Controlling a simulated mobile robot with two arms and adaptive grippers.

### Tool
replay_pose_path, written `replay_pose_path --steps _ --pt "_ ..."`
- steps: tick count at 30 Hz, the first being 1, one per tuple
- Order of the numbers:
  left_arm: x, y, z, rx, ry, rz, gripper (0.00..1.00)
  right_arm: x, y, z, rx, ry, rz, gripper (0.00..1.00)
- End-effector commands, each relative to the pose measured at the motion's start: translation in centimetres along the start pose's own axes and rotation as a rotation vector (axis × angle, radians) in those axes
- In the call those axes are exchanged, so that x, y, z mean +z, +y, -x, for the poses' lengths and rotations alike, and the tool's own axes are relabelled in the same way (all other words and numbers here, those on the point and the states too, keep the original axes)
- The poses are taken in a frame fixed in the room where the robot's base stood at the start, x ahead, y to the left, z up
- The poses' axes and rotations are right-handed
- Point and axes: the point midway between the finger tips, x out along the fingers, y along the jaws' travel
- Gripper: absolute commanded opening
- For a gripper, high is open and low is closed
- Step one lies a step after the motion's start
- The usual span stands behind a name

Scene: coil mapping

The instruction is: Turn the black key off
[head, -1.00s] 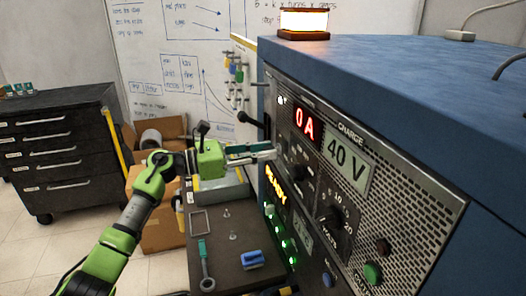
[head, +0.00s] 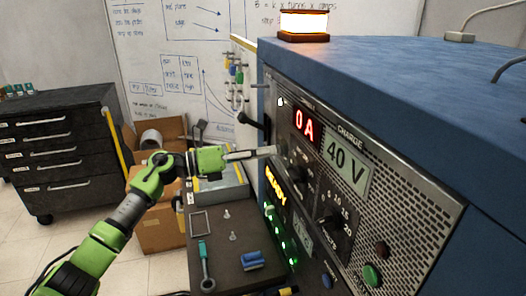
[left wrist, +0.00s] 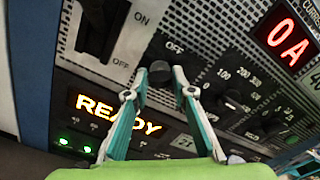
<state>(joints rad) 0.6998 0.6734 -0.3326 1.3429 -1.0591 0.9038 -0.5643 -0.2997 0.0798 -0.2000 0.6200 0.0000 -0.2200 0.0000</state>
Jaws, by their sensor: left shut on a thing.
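The black key (left wrist: 159,73) is on the grey panel of the blue power cabinet, below an OFF label in the left wrist view. My left gripper (left wrist: 160,76) has one fingertip on each side of it and is shut on it. In the head view my left gripper (head: 276,151) reaches the panel's left part from the left, and its fingertips mostly hide the key. The key's exact angle is hard to tell. My right gripper is not in view.
A large black ON/OFF lever (left wrist: 97,30) is left of the key. The red display (head: 305,125) reads 0 A, and an amber one (left wrist: 118,113) reads READY. Round knobs (head: 329,222) sit to the right. A dark bench (head: 232,240) with tools stands below.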

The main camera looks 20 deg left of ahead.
Motion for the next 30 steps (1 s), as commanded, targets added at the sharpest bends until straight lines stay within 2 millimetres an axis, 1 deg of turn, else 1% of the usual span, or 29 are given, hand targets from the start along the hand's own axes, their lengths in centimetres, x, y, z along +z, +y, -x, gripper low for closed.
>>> replay_pose_path --steps 18,24,30 --pt "0.3 0.0 0.1 0.003 -0.001 0.585 0.02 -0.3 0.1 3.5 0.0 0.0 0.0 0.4" --pt "0.3 0.0 0.0 0.001 -0.001 0.748 0.02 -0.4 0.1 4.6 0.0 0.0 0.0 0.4" --pt "0.2 0.1 0.0 0.001 -0.002 0.871 0.02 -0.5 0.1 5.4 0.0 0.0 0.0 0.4"
